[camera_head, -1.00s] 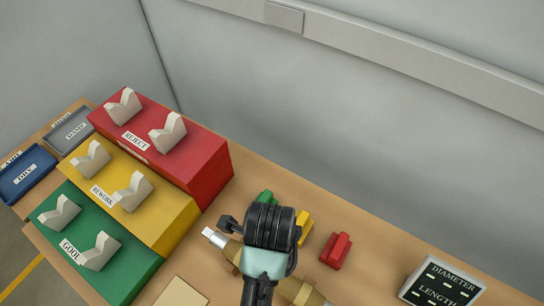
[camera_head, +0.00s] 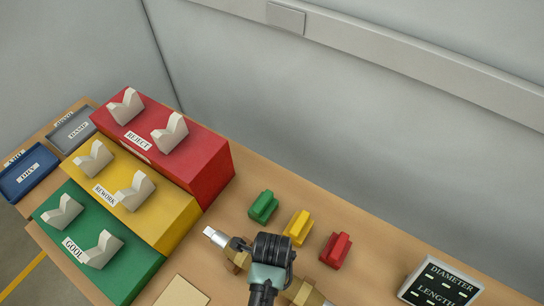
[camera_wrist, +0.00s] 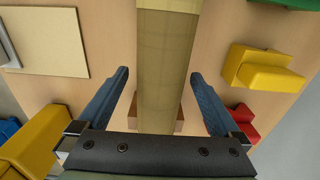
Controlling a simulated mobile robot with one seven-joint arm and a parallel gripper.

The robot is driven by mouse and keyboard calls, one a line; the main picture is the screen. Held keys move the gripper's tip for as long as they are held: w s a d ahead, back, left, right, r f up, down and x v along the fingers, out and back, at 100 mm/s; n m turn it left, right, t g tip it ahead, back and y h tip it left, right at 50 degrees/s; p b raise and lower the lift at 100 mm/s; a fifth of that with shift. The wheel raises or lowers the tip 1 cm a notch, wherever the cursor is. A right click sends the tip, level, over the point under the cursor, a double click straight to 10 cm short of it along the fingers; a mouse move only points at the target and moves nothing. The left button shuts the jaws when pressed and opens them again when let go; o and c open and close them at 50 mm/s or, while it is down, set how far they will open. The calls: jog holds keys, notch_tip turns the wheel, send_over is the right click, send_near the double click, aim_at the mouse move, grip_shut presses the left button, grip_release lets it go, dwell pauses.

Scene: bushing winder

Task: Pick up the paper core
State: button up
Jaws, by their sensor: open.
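The paper core (camera_wrist: 165,65) is a long tan cylinder that runs up the wrist view, between the two fingers of my gripper (camera_wrist: 160,76). The fingers are open, one on each side, with a gap to the core. In the head view my gripper (camera_head: 271,255) is over the middle of the core (camera_head: 305,292) and hides much of it. A pale metal end (camera_head: 216,237) sticks out at the core's upper left. A brown block (camera_wrist: 179,120) shows beneath the core in the wrist view.
Green (camera_head: 263,206), yellow (camera_head: 297,227) and red (camera_head: 336,250) small blocks stand behind the core. Stepped REJECT (camera_head: 205,165), REWORK (camera_head: 170,220) and GOOD (camera_head: 130,272) stands with V-shaped rests are at left. A display (camera_head: 441,282) is at right. A flat pale panel (camera_wrist: 45,40) lies beside the core.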

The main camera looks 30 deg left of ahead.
jog(key=shift+f, duration=0.1)
grip_shut()
jog(key=shift+w, duration=0.1)
dwell(0.4)
